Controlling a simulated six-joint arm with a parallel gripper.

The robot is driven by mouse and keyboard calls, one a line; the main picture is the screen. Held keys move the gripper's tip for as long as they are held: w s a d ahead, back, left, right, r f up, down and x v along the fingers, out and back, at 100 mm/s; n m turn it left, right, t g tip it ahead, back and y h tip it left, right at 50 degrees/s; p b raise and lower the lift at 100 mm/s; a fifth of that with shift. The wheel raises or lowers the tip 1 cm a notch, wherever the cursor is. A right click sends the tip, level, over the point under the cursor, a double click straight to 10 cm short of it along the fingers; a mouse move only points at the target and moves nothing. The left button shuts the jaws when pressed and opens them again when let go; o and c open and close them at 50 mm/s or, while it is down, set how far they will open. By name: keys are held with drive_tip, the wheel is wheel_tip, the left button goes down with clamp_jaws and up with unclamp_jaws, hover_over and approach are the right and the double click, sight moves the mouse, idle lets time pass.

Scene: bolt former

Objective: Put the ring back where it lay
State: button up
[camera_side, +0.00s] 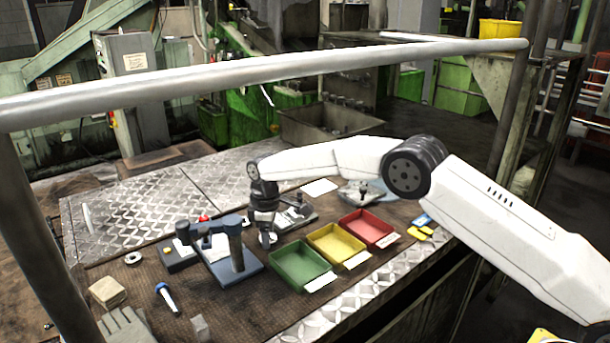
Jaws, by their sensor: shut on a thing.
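My gripper (267,237) points down over the brown work mat, between the blue-grey press-like stand and the green tray. It is shut on a small, pale grey, round thing that looks like the ring (268,240). The jaws hide part of it, and I cannot tell whether it touches the mat. Another small, pale, ring-shaped part (133,258) lies flat on the mat at the left, apart from my gripper.
The blue-grey stand (237,249) is close left of my gripper. Green (300,285), yellow (336,262) and red (369,243) trays stand to the right. A blue-handled tool (166,297) and beige block (108,292) lie front left. A rail (270,70) crosses the view.

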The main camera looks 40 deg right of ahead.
sight(276, 238)
drive_tip(key=shift+f, duration=0.1)
drive_tip(key=o, duration=1.3)
wheel_tip(276, 238, up, 12)
drive_tip(key=shift+s+d, duration=0.1)
idle(0.4)
drive_tip(key=s+d+f+m+t, duration=0.1)
drive_tip(key=s+d+f+m, duration=0.1)
drive_tip(key=s, duration=0.9)
drive_tip(key=s+d+f+m, duration=0.2)
drive_tip(key=s+d+m, duration=0.2)
drive_tip(key=s, duration=0.7)
drive_tip(key=s+d+f+m+t, duration=0.1)
drive_tip(key=s+d+f+m, duration=0.2)
drive_tip(key=s, duration=0.8)
drive_tip(key=shift+d+m+t, duration=0.3)
drive_tip(key=shift+d, duration=0.8)
